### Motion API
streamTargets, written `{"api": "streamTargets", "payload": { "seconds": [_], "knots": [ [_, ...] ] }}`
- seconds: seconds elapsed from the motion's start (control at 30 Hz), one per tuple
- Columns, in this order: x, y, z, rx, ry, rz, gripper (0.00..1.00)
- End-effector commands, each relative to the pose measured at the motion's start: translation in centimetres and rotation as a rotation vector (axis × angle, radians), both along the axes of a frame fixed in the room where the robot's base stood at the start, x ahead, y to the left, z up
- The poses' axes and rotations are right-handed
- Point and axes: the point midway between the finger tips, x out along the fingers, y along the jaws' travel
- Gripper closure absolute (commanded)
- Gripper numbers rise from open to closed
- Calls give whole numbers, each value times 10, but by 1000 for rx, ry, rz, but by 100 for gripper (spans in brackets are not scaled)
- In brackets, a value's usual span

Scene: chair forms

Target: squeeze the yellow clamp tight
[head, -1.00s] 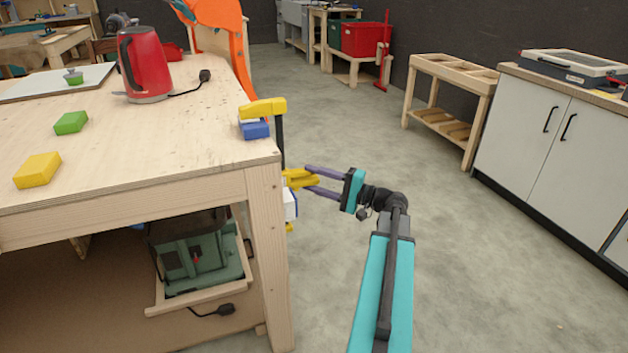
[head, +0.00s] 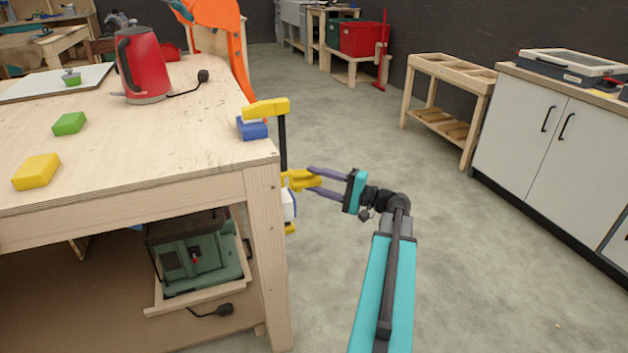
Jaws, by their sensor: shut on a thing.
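The yellow clamp (head: 267,107) stands upright at the right edge of the wooden workbench. Its upper jaw reaches over a blue block (head: 252,129) on the bench top. Its dark bar runs down past the edge to a yellow lower part (head: 298,179) beside the bench leg. My gripper (head: 317,182) comes from the right, its two purple fingers shut on that yellow lower part. A white and blue piece (head: 289,204) shows just below it. The bench edge and leg partly hide the clamp's lower end.
The workbench (head: 150,160) carries a red kettle (head: 142,65), a green block (head: 69,124) and a yellow block (head: 37,171). A green machine (head: 198,256) sits on the shelf below. A wooden rack (head: 450,100) and white cabinet (head: 530,130) stand at right. Floor between is free.

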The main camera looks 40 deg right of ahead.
Motion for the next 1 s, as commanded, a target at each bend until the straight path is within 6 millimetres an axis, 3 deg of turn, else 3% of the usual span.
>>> {"api": "streamTargets", "payload": {
  "seconds": [0.33, 0.37, 0.47, 1.0],
  "knots": [
    [-2, -1, 1, 4, -1, -2, 100],
    [-2, -1, 2, 4, -1, -2, 59],
    [-2, -1, 2, 4, 0, -2, 43],
    [-2, -1, 11, 3, -1, -2, 43]
  ]
}}
